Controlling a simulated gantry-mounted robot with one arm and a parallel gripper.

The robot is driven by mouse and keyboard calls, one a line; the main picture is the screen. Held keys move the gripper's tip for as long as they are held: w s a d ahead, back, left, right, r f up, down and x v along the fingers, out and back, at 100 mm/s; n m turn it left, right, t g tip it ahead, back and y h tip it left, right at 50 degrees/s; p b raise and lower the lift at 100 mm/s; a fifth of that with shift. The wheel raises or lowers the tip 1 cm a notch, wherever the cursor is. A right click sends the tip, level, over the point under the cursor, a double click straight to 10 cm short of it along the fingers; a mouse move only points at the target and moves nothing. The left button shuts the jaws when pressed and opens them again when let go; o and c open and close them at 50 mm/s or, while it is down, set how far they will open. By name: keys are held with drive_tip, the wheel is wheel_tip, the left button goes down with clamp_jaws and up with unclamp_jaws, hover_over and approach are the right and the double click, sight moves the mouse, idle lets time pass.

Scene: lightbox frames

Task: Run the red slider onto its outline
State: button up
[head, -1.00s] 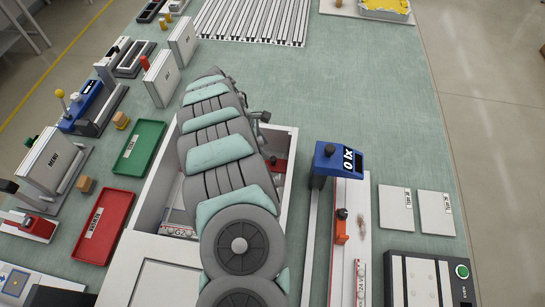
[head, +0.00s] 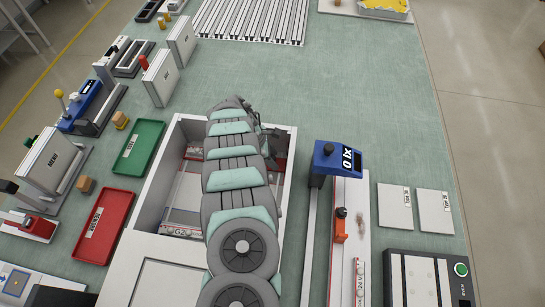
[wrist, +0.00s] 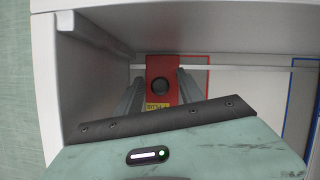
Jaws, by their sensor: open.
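The red slider (wrist: 171,68) sits on a thin pale rail inside the white box in the wrist view. It has a round black knob and a yellow label, partly covered by my gripper's housing. A thin red outline (wrist: 207,78) shows on the white floor right of the slider; its left part is hidden. My gripper (wrist: 160,90) is open, with one grey finger on each side of the slider as seen from the wrist. I cannot tell whether the fingers touch it. In the head view my gripper (head: 270,134) is over the box's back right part, and my arm hides much of the inside.
The box walls (head: 166,190) stand close around my arm. A blue outline (wrist: 292,88) lies farther right on the box floor. A blue-headed stand (head: 327,160) is right of the box; red (head: 103,228) and green (head: 139,147) trays are left.

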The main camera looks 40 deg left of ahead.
drive_tip(key=shift+c, duration=0.4)
clamp_jaws()
idle(0.9)
